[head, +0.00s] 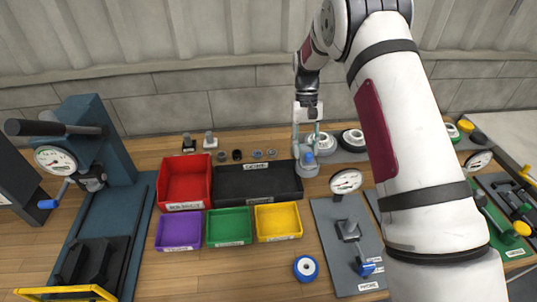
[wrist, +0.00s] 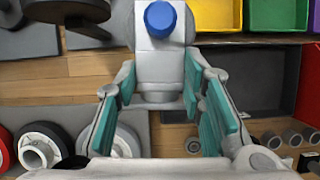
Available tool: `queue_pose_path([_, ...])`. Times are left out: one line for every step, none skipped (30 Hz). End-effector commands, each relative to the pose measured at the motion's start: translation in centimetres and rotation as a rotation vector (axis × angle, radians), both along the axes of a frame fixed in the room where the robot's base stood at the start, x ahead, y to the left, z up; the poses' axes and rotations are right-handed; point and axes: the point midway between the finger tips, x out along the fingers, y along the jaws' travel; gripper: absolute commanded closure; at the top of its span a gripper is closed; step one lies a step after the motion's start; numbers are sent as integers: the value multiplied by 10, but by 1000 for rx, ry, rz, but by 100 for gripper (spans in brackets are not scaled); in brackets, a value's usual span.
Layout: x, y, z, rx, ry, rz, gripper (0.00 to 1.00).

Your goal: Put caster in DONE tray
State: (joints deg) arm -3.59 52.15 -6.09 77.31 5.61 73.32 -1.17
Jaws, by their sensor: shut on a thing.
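My gripper (head: 307,146) is at the back of the bench, its fingers pointing down. In the wrist view my gripper (wrist: 160,75) has its teal pads on either side of a grey-white piece with a blue round end, which I take to be the caster (wrist: 160,48). The caster (head: 308,158) also shows below my fingers in the head view, to the right of the black tray.
A red tray (head: 184,186) stands left of the black one. Purple (head: 178,244), green (head: 229,240) and yellow (head: 278,236) bins stand in front. A dial gauge (head: 346,182) stands close right of my gripper. Wheels (head: 352,138) and small parts lie behind. A blue wheel (head: 306,268) lies in front.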

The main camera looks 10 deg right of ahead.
Motion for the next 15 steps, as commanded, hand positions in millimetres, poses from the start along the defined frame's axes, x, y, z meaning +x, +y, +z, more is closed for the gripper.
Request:
queue_pose_path([1,6,-11,2,3,-38,100])
queue_pose_path([-1,9,-15,2,2,-68,100])
queue_pose_path([-4,15,-21,3,3,-121,100])
queue_pose_path([-5,19,-24,4,2,-167,100])
queue_pose_path([-7,24,-27,4,3,-219,100])
queue_pose_path([-8,32,-31,4,2,-298,100])
queue_pose_path([-9,37,-33,4,2,-362,100])
queue_pose_path([-10,43,-35,3,2,-430,100])
queue_pose_path([-10,50,-36,4,1,-525,100])
queue_pose_path([-10,56,-37,3,1,-600,100])
queue_pose_path([-9,61,-38,3,1,-675,100])
queue_pose_path([-8,67,-38,3,0,-779,100])
queue_pose_path([-7,72,-38,2,1,-855,100])
queue_pose_path([-5,77,-38,3,0,-930,100])
queue_pose_path([-3,81,-38,3,-1,-1028,100])
